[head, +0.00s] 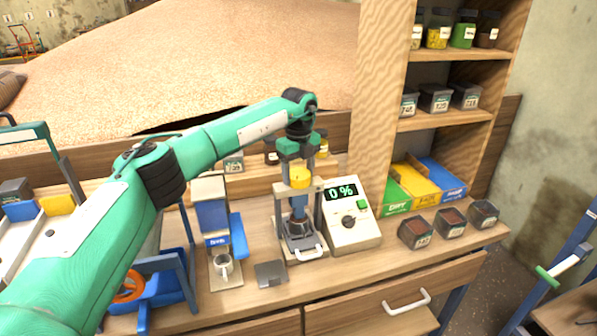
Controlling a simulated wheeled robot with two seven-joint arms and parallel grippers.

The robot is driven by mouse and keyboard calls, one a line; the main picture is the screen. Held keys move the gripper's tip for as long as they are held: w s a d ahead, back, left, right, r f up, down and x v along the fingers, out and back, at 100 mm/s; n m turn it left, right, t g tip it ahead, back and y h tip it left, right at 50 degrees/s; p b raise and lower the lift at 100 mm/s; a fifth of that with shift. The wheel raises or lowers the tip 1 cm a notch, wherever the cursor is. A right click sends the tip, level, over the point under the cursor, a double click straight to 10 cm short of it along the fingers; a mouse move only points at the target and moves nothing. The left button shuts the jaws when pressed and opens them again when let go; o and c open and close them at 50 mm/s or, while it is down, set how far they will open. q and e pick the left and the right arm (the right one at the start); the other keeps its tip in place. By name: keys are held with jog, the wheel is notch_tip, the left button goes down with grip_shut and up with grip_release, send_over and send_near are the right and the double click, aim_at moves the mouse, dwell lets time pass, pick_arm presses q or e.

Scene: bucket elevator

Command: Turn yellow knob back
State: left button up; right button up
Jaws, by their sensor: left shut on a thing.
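The yellow knob (300,178) sits on top of a small press-like device (301,225) on the wooden bench. My left gripper (299,162) points down from above and is shut on the yellow knob. The fingers partly cover the knob's upper part. The device has a metal handle (306,254) at its front base. My right gripper is not in the head view.
A meter (350,218) reading 0 % stands right of the device. A blue-fronted dispenser (214,225) with a cup (223,265) stands left. A dark flat plate (270,274) lies in front. Several dark containers (415,232) and a shelf (430,123) are at right.

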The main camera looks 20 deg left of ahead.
pick_arm(q)
jog(key=shift+r+n, duration=0.15)
jog(key=shift+n, duration=2.45)
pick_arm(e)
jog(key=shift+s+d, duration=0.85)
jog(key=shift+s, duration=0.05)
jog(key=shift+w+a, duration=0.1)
